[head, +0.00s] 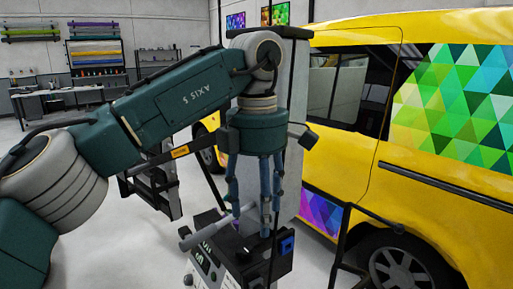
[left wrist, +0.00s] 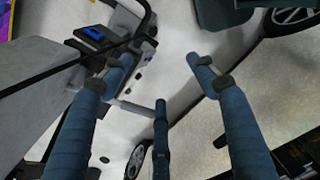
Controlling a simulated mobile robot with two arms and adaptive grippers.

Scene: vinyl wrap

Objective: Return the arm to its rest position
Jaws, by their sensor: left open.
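My left arm comes in from the left in the head view, with its dark green links bent over at the wrist. My left gripper (head: 252,215) points down above a small grey and black machine with dials (head: 207,262). In the left wrist view its blue fingers (left wrist: 160,85) are spread apart with nothing between them. The gripper is open and empty. My right gripper is in neither view.
A yellow van (head: 450,215) with coloured triangle wrap (head: 455,105) stands close on the right. A grey column stands behind the gripper. A workbench (head: 60,100) and wall shelves are at the far left. Open floor (head: 100,250) lies at the lower left.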

